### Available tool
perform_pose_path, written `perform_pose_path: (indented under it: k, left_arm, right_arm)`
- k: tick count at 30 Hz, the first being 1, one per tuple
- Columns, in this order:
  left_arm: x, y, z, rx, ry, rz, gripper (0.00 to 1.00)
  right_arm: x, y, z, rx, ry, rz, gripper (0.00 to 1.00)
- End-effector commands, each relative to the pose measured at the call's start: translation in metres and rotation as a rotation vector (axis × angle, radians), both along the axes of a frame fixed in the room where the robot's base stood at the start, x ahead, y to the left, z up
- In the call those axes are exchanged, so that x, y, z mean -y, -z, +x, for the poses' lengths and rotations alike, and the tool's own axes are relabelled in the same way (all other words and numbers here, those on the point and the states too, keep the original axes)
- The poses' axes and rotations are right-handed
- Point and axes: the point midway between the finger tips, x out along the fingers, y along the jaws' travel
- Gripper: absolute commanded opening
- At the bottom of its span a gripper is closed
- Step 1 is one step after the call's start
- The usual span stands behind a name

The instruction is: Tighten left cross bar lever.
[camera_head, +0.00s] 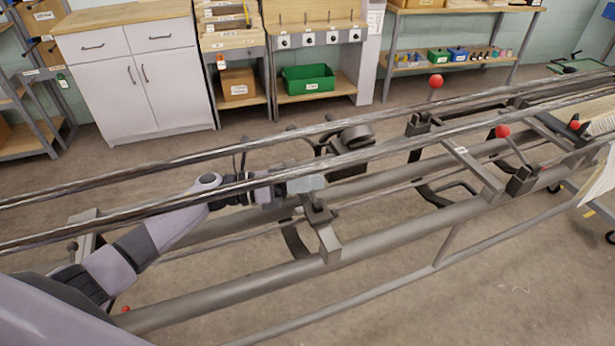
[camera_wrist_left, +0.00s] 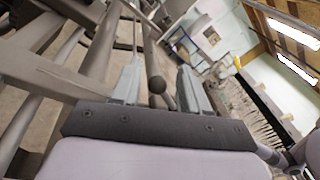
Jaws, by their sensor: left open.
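My left gripper (camera_head: 312,183) reaches in from the left, under the long metal bars and just above a dark clamp block (camera_head: 318,214) on the frame. In the left wrist view my left gripper (camera_wrist_left: 160,92) is open, with its two pale fingers apart. In the head view this lever is hidden or too small to make out at the gripper. My right gripper is not in view.
Long metal bars (camera_head: 400,152) run diagonally above and beside my left arm. Levers with red knobs (camera_head: 436,81) (camera_head: 502,131) stand on the frame to the right. A lower tube (camera_head: 400,235) runs in front. A white cabinet (camera_head: 135,75) and shelves stand behind, across clear floor.

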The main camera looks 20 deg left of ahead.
Motion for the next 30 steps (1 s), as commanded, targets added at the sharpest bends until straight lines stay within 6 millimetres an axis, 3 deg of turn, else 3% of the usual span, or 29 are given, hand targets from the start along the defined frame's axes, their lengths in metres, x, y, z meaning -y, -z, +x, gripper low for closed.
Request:
perform_pose_path:
  k: [7,11,12,17,24,30]
  left_arm:
    - [0.001,0.000,0.001,0.000,-0.001,0.000,0.44]
    - [0.001,0.000,0.000,0.000,-0.001,0.000,0.02]
    - [0.000,0.000,0.000,0.000,-0.001,0.000,0.00]
    - [0.000,0.004,0.001,-0.011,-0.001,-0.008,0.00]
    - [-0.002,0.015,0.002,-0.118,-0.002,-0.091,0.00]
    - [-0.002,0.016,0.002,-0.162,-0.002,-0.123,0.00]
  right_arm:
    - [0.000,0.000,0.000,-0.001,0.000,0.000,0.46]
    - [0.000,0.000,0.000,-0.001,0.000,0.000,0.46]
    - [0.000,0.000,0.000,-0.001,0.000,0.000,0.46]
    - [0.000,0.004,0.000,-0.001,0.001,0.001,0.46]
    - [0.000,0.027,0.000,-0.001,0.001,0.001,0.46]
    - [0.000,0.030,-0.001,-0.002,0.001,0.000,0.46]
